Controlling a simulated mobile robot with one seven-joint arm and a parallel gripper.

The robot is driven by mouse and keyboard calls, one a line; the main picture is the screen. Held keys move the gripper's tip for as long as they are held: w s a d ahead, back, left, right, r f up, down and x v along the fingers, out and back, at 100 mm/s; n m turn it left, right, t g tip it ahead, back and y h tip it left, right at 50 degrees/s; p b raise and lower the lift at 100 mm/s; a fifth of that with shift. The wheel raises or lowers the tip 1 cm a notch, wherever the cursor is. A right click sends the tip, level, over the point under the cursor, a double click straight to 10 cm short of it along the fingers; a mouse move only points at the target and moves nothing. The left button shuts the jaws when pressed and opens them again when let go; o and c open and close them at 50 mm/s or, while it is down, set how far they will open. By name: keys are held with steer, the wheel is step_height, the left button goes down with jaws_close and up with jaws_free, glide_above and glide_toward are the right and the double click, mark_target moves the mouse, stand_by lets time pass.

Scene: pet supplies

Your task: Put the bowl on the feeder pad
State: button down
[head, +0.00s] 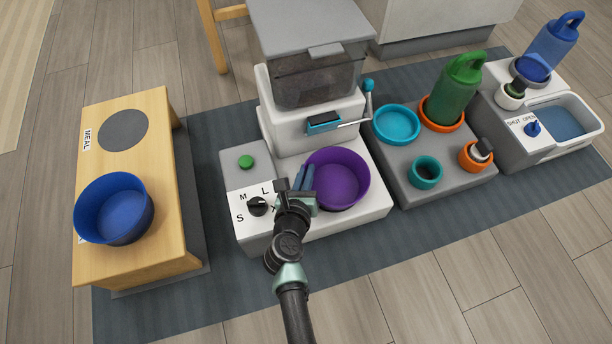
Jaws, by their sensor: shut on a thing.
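A purple bowl (342,182) stands upright on the white front base of the feeder (352,222), below the hopper. It looks level and empty inside. Any pad marking under it is hidden by the bowl, and I cannot tell whether its bottom touches the base. My gripper (303,178) is at the bowl's left rim, its blue fingers shut on the rim wall. A blue bowl (114,208) sits on the front part of the wooden stand (170,235) at the left, apart from my gripper.
The feeder has a dial (257,206) and a green button (246,162) left of my gripper, and a lever (368,88) at its right. A grey tray (443,182) with cups and a green bottle (459,88) stands to the right. A water station (548,152) is beyond it.

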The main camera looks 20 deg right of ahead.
steer(key=shift+r, duration=0.1)
steer(key=shift+f, duration=0.2)
steer(key=c, duration=1)
jaws_free()
